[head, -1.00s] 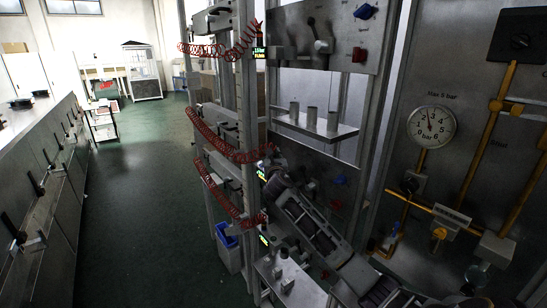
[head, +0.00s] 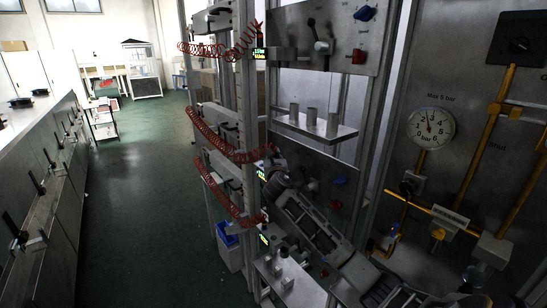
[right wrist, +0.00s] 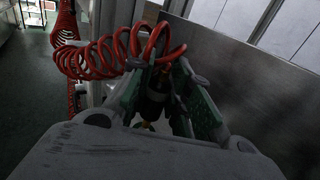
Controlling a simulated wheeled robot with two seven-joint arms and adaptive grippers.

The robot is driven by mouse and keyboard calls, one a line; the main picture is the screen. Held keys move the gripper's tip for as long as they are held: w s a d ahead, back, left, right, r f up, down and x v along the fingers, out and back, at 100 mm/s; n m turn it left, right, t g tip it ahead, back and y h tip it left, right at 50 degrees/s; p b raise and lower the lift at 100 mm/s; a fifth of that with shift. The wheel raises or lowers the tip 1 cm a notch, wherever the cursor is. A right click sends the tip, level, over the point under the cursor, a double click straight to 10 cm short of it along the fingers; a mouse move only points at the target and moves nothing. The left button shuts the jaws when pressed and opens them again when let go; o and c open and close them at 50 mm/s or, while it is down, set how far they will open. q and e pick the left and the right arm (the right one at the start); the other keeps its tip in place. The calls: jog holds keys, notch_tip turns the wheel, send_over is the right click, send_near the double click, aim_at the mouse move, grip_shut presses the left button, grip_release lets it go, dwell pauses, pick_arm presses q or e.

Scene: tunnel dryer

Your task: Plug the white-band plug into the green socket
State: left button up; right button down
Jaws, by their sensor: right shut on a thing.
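My right gripper (head: 271,158) is at the middle red coiled hose (head: 222,148), beside the metal rack post. In the right wrist view, its green-padded fingers (right wrist: 160,82) are shut on a dark plug body (right wrist: 155,90) at the end of a red coil (right wrist: 115,50). My left gripper is not in view.
More red coiled hoses hang above (head: 215,50) and below (head: 222,190). A metal shelf (head: 318,130) with several grey cylinders is to the right of the gripper. A panel with a pressure gauge (head: 431,128) and yellow pipes stands at right. The green floor (head: 145,190) at left is clear.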

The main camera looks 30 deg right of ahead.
jog(key=shift+p, duration=0.5)
dwell(0.4)
jog(key=shift+f+b, duration=0.4)
jog(key=shift+f, duration=1.1)
dwell(0.9)
jog(key=c, duration=1.3)
grip_release()
jog(key=shift+o, duration=0.2)
jog(key=shift+s, duration=0.2)
jog(key=v, duration=1.1)
jog(key=shift+s+a, duration=0.15)
jog(key=shift+s, duration=0.15)
